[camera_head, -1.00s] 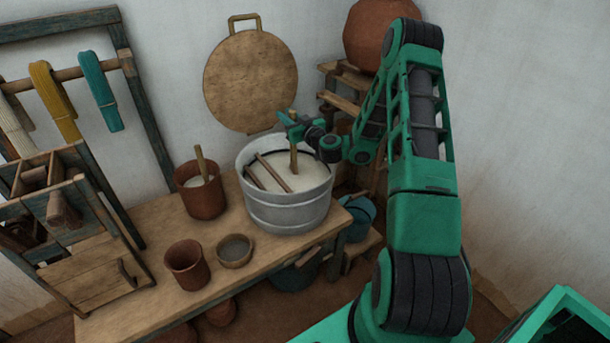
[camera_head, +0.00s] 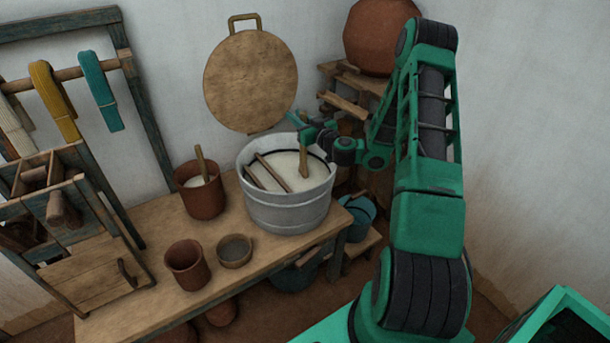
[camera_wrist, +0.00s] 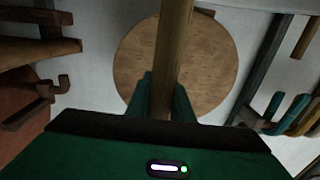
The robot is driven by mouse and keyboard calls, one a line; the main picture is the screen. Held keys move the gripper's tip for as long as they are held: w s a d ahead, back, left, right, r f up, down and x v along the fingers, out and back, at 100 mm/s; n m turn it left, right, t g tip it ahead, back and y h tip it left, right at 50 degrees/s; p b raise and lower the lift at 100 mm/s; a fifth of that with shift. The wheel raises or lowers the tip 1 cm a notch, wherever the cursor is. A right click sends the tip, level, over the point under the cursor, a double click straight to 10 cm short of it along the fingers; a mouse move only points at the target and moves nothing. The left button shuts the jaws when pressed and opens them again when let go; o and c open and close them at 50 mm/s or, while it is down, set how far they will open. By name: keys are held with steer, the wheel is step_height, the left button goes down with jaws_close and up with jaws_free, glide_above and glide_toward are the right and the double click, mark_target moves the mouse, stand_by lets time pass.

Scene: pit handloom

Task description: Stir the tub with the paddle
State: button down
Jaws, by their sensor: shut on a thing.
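The tub (camera_head: 288,208) is a round grey metal vessel at the right end of the wooden table, holding a pale, whitish content (camera_head: 284,165). The paddle (camera_head: 303,162) is a wooden stick standing nearly upright in the tub, its lower end hidden in the pale content. My gripper (camera_head: 303,128) is above the tub's far rim, shut on the paddle. In the wrist view the paddle's shaft (camera_wrist: 171,60) rises between the two green fingers (camera_wrist: 162,98). Two brown sticks (camera_head: 271,172) lie across the tub's left part.
A brown pot with a stick (camera_head: 203,200), a brown cup (camera_head: 187,265) and a small bowl (camera_head: 235,250) stand left of the tub on the table (camera_head: 150,300). A round wooden board (camera_head: 250,80) hangs on the wall behind. A wooden rack (camera_head: 345,100) stands to the right.

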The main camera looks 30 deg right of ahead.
step_height(320, 180, up, 21)
steer(key=shift+f, duration=0.2)
stand_by(1.1)
stand_by(1.0)
